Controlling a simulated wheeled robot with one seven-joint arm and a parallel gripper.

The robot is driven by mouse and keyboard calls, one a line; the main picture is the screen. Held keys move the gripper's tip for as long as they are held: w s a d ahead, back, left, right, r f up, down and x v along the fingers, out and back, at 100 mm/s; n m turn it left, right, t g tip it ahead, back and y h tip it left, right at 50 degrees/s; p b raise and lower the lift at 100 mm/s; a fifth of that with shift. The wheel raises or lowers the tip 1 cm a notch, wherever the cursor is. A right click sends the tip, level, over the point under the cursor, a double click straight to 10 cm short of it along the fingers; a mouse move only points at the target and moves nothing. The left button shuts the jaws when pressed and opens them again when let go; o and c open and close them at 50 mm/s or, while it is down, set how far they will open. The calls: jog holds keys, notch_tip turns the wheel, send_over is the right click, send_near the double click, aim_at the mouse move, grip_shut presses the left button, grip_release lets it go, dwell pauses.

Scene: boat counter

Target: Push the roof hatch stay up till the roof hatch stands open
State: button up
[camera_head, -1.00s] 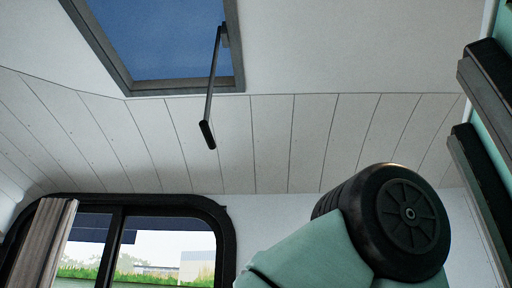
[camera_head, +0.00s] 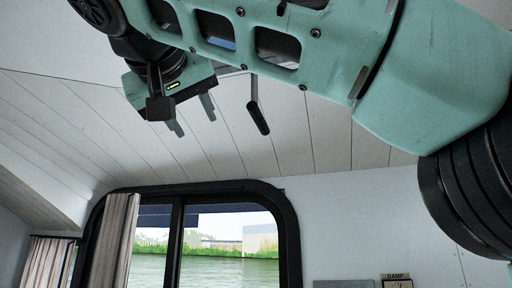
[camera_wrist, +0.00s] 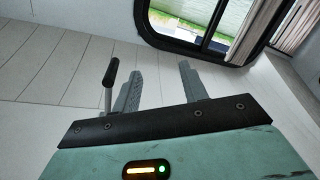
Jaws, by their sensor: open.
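The roof hatch stay is a thin rod with a black grip (camera_head: 258,118), hanging down at a slant from the ceiling. In the wrist view its black grip (camera_wrist: 111,72) is just left of the left finger, outside the gap between the fingers. I cannot tell whether they touch. My gripper (camera_head: 190,116) is open and empty, left of the stay in the head view; it also shows in the wrist view (camera_wrist: 162,76). The roof hatch is mostly hidden behind my arm; a bit of blue pane (camera_head: 220,43) shows through an opening in the arm.
The sloped plank ceiling (camera_head: 330,140) is close around the gripper. Below is a black-framed window (camera_head: 292,235) with a curtain (camera_head: 118,240) at its left. A small gauge labelled DAMP (camera_head: 396,283) is on the wall at lower right. The space below the stay is clear.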

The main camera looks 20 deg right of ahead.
aim_at(257, 114)
jog(key=s+d+r+m+h, duration=0.35)
jog(key=s+r+m, duration=0.2)
jog(key=r, duration=0.25)
jog(key=shift+y, duration=0.25)
jog(key=p+x, duration=0.3)
jog(key=x, duration=0.5)
jog(key=p+x, duration=0.3)
jog(key=x, duration=0.5)
jog(key=shift+s+d+f, duration=0.15)
jog(key=shift+s+d, duration=0.05)
jog(key=shift+d, duration=0.2)
jog(key=shift+w+d+f, duration=0.15)
jog(key=shift+w+d, duration=0.15)
jog(key=shift+w, duration=0.1)
grip_shut()
